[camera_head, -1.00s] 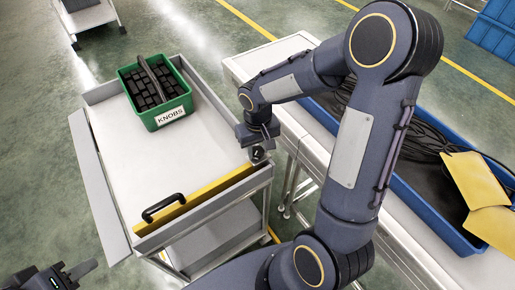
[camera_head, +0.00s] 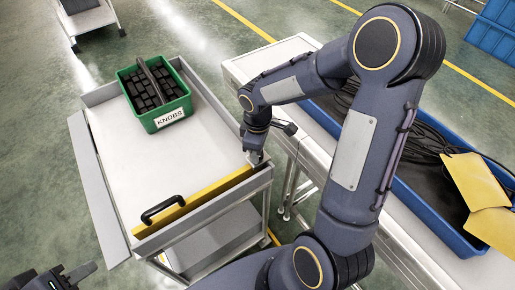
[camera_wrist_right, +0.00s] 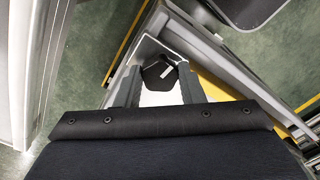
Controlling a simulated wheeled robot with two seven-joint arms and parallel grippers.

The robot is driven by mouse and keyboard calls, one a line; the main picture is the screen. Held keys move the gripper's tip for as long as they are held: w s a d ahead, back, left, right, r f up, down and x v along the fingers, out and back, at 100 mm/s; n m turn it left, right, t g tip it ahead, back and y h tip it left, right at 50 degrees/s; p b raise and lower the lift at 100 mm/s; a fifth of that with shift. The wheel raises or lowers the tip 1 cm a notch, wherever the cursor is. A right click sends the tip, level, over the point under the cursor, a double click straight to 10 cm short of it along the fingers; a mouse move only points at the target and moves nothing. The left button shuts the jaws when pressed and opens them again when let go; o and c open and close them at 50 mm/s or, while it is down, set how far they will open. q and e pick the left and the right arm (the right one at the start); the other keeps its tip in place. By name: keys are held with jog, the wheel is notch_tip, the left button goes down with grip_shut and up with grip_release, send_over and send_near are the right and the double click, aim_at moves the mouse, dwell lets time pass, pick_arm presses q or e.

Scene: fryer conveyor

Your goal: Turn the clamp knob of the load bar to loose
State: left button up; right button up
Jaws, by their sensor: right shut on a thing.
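The load bar (camera_head: 190,200) is a yellow bar lying across the near end of the grey cart, with a black handle (camera_head: 163,208) at its left part. The clamp knob (camera_wrist_right: 158,76) is dark and faceted with a white mark, seen in the right wrist view. My right gripper (camera_wrist_right: 157,88) is shut on the knob, one finger on each side. In the head view the right gripper (camera_head: 255,158) is at the bar's right end and hides the knob. My left gripper (camera_head: 75,270) is at the bottom left corner, fingers apart and empty, away from the bar.
The white cart top (camera_head: 130,165) between bin and bar is clear. A bench with a blue tray (camera_head: 425,212) of cables and yellow pieces stands close on the right.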

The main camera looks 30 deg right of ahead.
jog(key=shift+r+n, duration=0.1)
jog(key=shift+n, duration=0.6)
jog(key=o, duration=1)
notch_tip(320, 180, up, 8)
jog(key=shift+f, duration=0.1)
jog(key=s+a+r+m+t+y, duration=0.2)
jog(key=s+r+m, duration=0.1)
jog(key=s+m, duration=0.3)
jog(key=s+a+r+m+t+y, duration=0.1)
jog(key=s+m, duration=0.4)
jog(key=s, duration=0.6)
jog(key=a+r+t, duration=0.1)
jog(key=r+t, duration=0.1)
jog(key=shift+a+m+t+y, duration=0.15)
jog(key=shift+m+t+y, duration=0.15)
jog(key=shift+m+y, duration=0.1)
